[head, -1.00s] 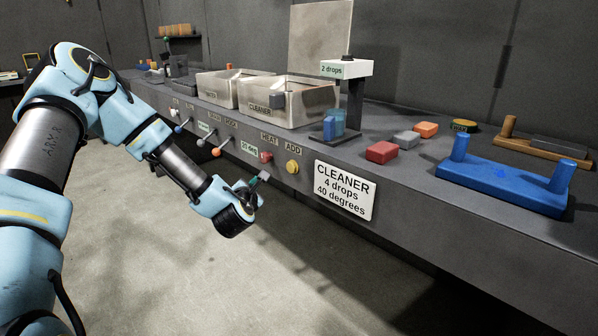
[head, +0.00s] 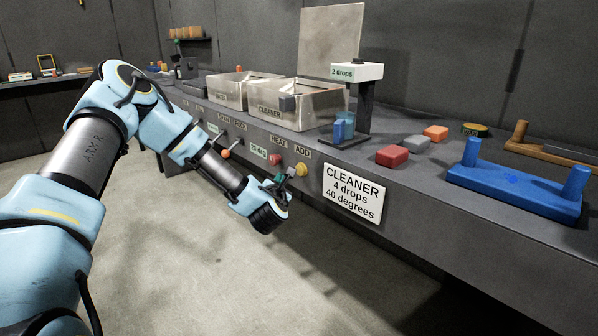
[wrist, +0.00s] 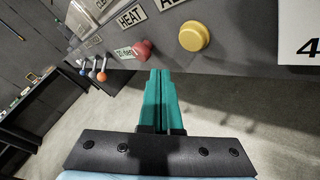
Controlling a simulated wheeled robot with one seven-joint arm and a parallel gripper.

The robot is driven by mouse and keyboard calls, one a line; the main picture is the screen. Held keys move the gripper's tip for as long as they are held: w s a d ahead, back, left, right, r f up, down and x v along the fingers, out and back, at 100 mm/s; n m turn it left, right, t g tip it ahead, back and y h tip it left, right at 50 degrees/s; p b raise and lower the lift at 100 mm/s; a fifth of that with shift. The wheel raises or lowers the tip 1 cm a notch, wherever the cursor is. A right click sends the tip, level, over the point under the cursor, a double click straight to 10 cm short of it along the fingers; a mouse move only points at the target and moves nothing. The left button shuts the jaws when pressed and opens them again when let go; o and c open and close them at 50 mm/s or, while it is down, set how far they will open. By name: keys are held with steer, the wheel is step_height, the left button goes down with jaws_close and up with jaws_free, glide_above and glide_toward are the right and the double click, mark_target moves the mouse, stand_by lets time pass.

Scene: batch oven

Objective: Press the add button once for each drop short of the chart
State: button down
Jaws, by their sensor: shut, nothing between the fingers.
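The yellow add button (head: 301,169) is on the bench's front panel under the ADD label (head: 303,153); it also shows in the wrist view (wrist: 194,36). My gripper (head: 286,174) is shut and empty, close in front of the panel. In the wrist view its green fingertips (wrist: 160,72) point below and left of the yellow button, apart from it. The chart (head: 352,193) reads CLEANER, 4 drops, 40 degrees. The drop display (head: 343,72) on the dispenser reads 2 drops.
The red heat button (head: 275,159) is left of the yellow one, near my fingertips. Levers with orange and blue knobs (wrist: 102,76) stick out farther left. The cleaner tank (head: 300,109) stands above. Colored blocks (head: 391,156) and a blue two-handled tool (head: 515,190) lie on the bench.

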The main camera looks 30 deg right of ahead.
steer(key=shift+w+d+b, duration=0.2)
steer(key=shift+d, duration=0.9)
steer(key=shift+w+d+b, duration=0.2)
steer(key=shift+d, duration=0.9)
steer(key=shift+d, duration=0.15)
steer(key=shift+w+d+b, duration=0.1)
steer(key=shift+d+b, duration=0.2)
steer(key=shift+d, duration=0.4)
stand_by(0.9)
steer(key=shift+a, duration=0.1)
steer(key=shift+a+b, duration=0.3)
steer(key=shift+a, duration=0.45)
steer(key=shift+a, duration=0.1)
steer(key=shift+s+a, duration=0.2)
steer(key=shift+a, duration=0.6)
steer(key=shift+s+a, duration=0.2)
steer(key=shift+a, duration=0.55)
steer(key=shift+s+a, duration=0.2)
steer(key=shift+a, duration=0.6)
